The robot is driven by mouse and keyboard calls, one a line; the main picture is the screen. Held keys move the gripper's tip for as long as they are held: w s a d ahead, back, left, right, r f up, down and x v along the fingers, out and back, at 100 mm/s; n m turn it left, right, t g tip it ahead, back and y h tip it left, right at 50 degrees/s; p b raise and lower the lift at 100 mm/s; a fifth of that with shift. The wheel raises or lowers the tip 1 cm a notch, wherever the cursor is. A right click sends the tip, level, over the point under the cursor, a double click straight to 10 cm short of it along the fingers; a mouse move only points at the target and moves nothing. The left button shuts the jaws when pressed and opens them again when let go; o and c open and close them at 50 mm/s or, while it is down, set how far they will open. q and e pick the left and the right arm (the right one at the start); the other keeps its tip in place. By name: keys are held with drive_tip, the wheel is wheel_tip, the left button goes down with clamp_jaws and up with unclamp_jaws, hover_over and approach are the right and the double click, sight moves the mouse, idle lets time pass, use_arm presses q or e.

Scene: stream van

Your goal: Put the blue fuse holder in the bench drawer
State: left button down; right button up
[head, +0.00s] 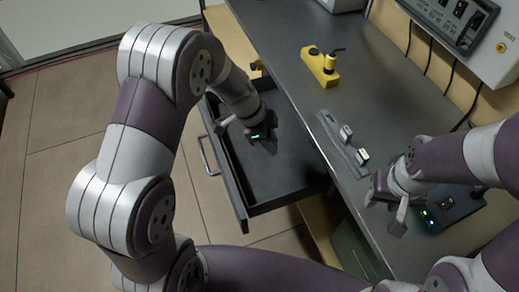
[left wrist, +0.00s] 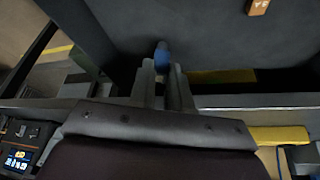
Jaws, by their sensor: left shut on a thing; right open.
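The blue fuse holder (left wrist: 162,57) shows in the left wrist view between the tips of my left gripper (left wrist: 162,80), which is shut on it. In the head view my left gripper (head: 256,132) is over the open bench drawer (head: 285,176); its fingertips and the fuse holder cannot be made out there. The drawer is pulled out from the bench, with a dark, mostly bare floor and a handle (head: 208,156) on its front. I cannot tell whether the fuse holder touches the drawer floor. My right gripper (head: 385,207) is open and empty above the bench near its front edge.
The grey bench top (head: 375,85) carries a yellow block with black fittings (head: 320,66), a grey strip with two pale pieces (head: 345,142) and a dark device with lit indicators (head: 455,208). A tan block (left wrist: 258,6) lies at the top of the left wrist view.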

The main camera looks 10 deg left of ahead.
use_arm(q)
drive_tip(key=shift+w+a+f, duration=0.1)
drive_tip(key=shift+a+f, duration=0.7)
drive_tip(key=shift+f, duration=0.35)
drive_tip(key=shift+w+a+f, duration=0.1)
drive_tip(key=shift+a+f, duration=0.65)
drive_tip(key=shift+f, duration=0.45)
drive_tip(key=shift+w+a+f, duration=0.1)
drive_tip(key=shift+a+f, duration=0.7)
drive_tip(key=shift+f, duration=0.35)
drive_tip(key=shift+f+b, duration=0.2)
drive_tip(key=shift+b, duration=0.3)
drive_tip(key=c, duration=1.1)
unclamp_jaws()
drive_tip(key=shift+r, duration=0.1)
